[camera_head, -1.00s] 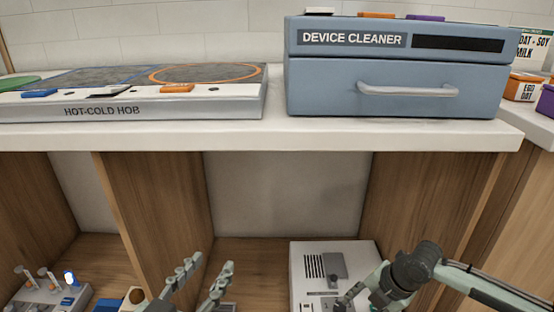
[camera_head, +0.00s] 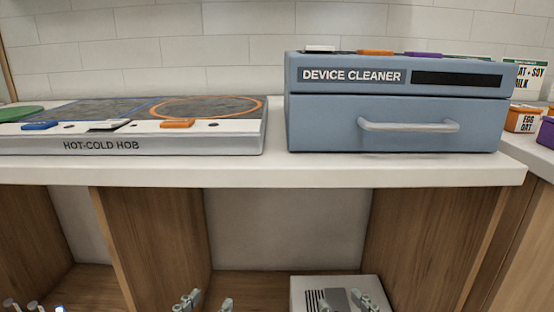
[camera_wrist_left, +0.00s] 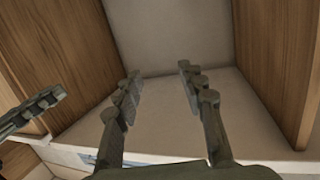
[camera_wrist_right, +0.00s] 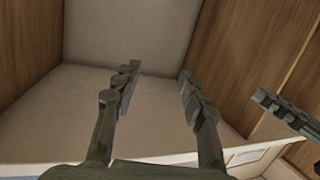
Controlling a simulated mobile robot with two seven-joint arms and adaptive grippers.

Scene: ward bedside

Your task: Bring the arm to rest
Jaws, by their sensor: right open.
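My left gripper (camera_head: 206,302) shows only its two fingertips at the bottom edge of the head view, in front of the open cabinet bay. In the left wrist view the left gripper (camera_wrist_left: 158,70) is open, with nothing between its fingers. My right gripper (camera_head: 347,303) shows at the bottom edge of the head view, in front of a white slotted box. In the right wrist view the right gripper (camera_wrist_right: 158,75) is open and empty. Both arms are otherwise below the head view.
The white box (camera_head: 305,285) sits low in the bay. Above is the white counter (camera_head: 240,172), with the hot-cold hob (camera_head: 190,143) at left and the blue device cleaner (camera_head: 330,125) at right. Wooden dividers (camera_head: 155,245) flank the bay. Egg-oat containers (camera_head: 520,120) stand far right.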

